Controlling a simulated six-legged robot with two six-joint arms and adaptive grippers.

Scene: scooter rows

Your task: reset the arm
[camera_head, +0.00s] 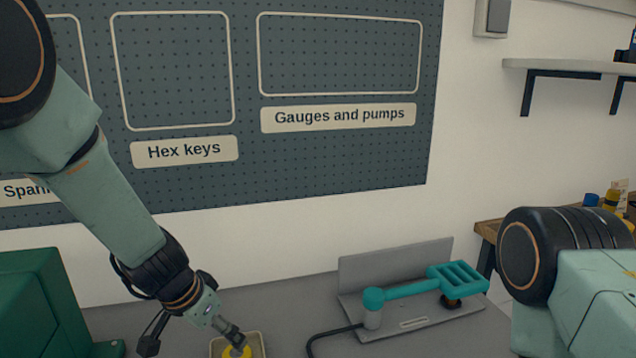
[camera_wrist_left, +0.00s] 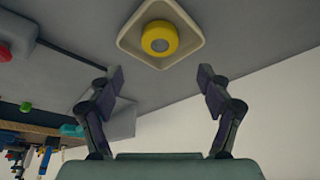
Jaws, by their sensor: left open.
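My left arm comes in from the left in the head view and reaches down to the grey bench. The left gripper (camera_head: 235,338) is at the bottom of the head view, in front of a small tray. In the left wrist view the left gripper (camera_wrist_left: 160,85) has its two fingers wide apart with nothing between them. A yellow round thing (camera_wrist_left: 159,38) sits in a cream tray (camera_wrist_left: 133,45) beyond the fingertips. Part of my right arm shows at the right of the head view; its gripper is out of view.
A teal tool (camera_head: 405,291) with a grey stand (camera_head: 395,265) and black cable is on the bench (camera_head: 285,312). A green box (camera_head: 45,300) stands at left. A pegboard (camera_head: 330,150) with labelled outlines hangs behind. A shelf (camera_head: 560,66) is at upper right.

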